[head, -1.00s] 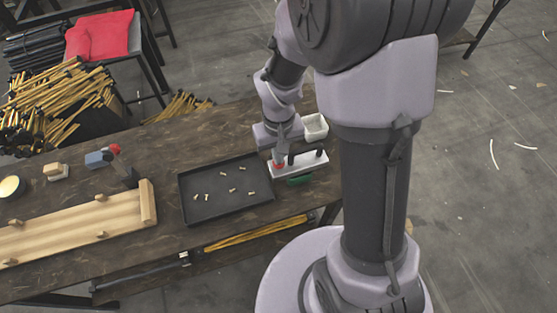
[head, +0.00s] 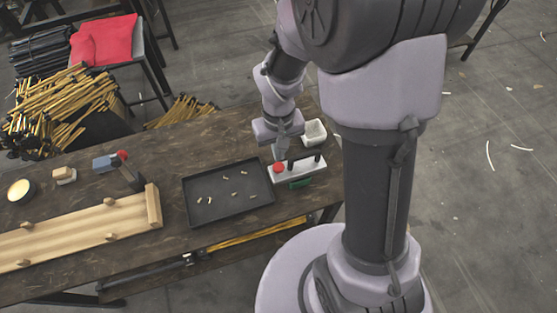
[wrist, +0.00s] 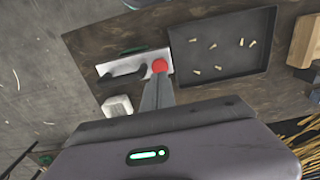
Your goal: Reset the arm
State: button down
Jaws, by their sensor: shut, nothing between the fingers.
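My gripper (head: 278,151) is at the end of my arm, just behind the white press base (head: 311,170) on the workbench. In the wrist view my gripper (wrist: 160,80) shows as shut grey fingers with nothing between them. Their tips lie close to the red button (wrist: 159,66) on the press base; I cannot tell whether they touch it. In the head view the red button (head: 279,168) shows clear, with the fingers behind it. The press base also carries dark upright parts and has a green piece (head: 300,183) beside it.
A black tray (head: 190,213) with several small brass rivets lies left of the press. A wooden board (head: 70,229), a blue tool with a red end (head: 104,163) and small blocks lie further left.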

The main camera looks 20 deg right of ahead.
jog(key=shift+r+p, duration=0.35)
jog(key=shift+r, duration=0.5)
jog(key=shift+f, duration=0.1)
jog(key=s+a+r+m+t+y, duration=0.1)
jog(key=s+a+r+m+t, duration=0.1)
jog(key=s+r, duration=0.4)
jog(key=s+a+r+m+t+y+b, duration=0.1)
jog(key=s+r, duration=0.5)
jog(key=r, duration=0.8)
jog(key=a+m+t, duration=0.1)
jog(key=t, duration=0.1)
jog(key=shift+s+r+t, duration=0.25)
jog(key=shift+s+t, duration=0.15)
